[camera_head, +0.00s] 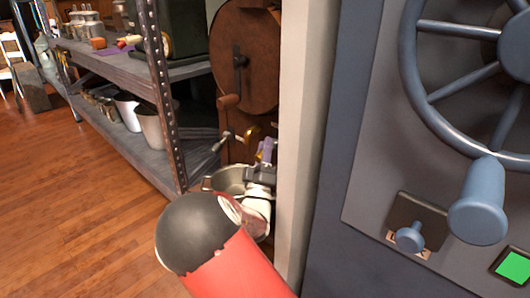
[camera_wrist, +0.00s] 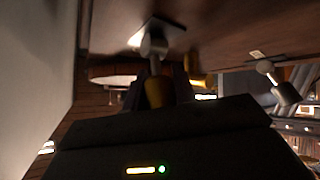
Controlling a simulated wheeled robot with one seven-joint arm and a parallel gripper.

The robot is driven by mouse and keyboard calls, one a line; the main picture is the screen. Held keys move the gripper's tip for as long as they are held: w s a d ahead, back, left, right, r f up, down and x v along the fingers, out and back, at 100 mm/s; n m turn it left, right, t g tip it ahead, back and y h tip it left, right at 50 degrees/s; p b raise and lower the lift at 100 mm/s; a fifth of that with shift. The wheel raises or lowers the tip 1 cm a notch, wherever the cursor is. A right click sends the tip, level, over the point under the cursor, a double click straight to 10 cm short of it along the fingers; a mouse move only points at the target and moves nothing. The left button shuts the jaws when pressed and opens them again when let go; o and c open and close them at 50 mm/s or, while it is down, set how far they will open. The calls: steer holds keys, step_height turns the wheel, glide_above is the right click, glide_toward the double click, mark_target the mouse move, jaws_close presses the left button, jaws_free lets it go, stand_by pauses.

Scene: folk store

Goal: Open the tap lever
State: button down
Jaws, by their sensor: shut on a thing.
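My gripper (camera_head: 260,146) is at the right side of a brown upright machine body in the head view, with purple and gold parts near its tip. In the wrist view my gripper (camera_wrist: 174,84) reaches up to a grey metal tap lever (camera_wrist: 152,45) that stands out from a brown panel on a bright plate. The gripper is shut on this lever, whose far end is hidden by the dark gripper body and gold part. A second grey-handled lever (camera_head: 221,141) sticks out left of the gripper, apart from it; it also shows in the wrist view (camera_wrist: 284,92).
A metal pot (camera_head: 229,181) stands below, close to my wrist. A metal shelf (camera_head: 150,137) with pots is at left. A pale post (camera_head: 302,130) and grey panel with a wheel (camera_head: 457,29) stand close at right. The wooden floor (camera_head: 75,210) is clear.

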steer(key=c, duration=1.1)
jaws_free()
steer(key=shift+r, duration=0.15)
